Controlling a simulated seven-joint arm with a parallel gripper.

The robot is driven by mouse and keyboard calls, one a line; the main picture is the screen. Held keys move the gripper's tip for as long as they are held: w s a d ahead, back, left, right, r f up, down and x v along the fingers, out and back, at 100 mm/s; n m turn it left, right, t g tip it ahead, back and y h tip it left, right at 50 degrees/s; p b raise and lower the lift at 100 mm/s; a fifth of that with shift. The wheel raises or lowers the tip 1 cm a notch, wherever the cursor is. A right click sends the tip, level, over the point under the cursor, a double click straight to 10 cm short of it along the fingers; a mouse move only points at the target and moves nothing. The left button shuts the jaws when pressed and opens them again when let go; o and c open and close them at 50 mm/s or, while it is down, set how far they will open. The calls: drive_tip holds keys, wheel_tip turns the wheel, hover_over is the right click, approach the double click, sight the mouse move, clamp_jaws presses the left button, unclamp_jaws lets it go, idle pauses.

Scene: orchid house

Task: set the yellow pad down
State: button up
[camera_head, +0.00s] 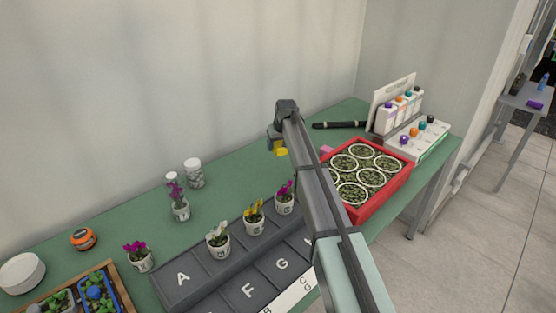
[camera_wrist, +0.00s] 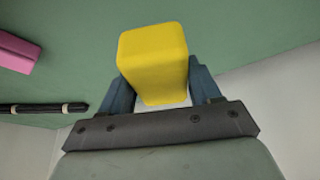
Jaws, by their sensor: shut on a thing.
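The yellow pad (camera_wrist: 153,62) is a block with rounded edges, held between the two fingers of my gripper (camera_wrist: 160,90) in the wrist view. In the head view the yellow pad (camera_head: 281,151) shows just under my gripper (camera_head: 277,142), over the back part of the green table (camera_head: 245,165). My arm hides part of the table in front of it. I cannot tell whether the pad touches the table top.
A pink block (camera_wrist: 17,53) and a black pen-like stick (camera_wrist: 40,108) lie nearby. A red tray (camera_head: 395,189) of round pots stands right of my arm. Potted orchids (camera_head: 254,219) stand along a grey lettered rack (camera_head: 180,292). Bare green table lies left of my gripper.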

sight(277, 162)
drive_tip(key=shift+f, duration=3.4)
drive_tip(key=shift+f, duration=0.15)
drive_tip(key=o, duration=1)
drive_tip(key=shift+o, duration=0.2)
drive_tip(key=v, duration=1.2)
drive_tip(key=shift+s, duration=0.1)
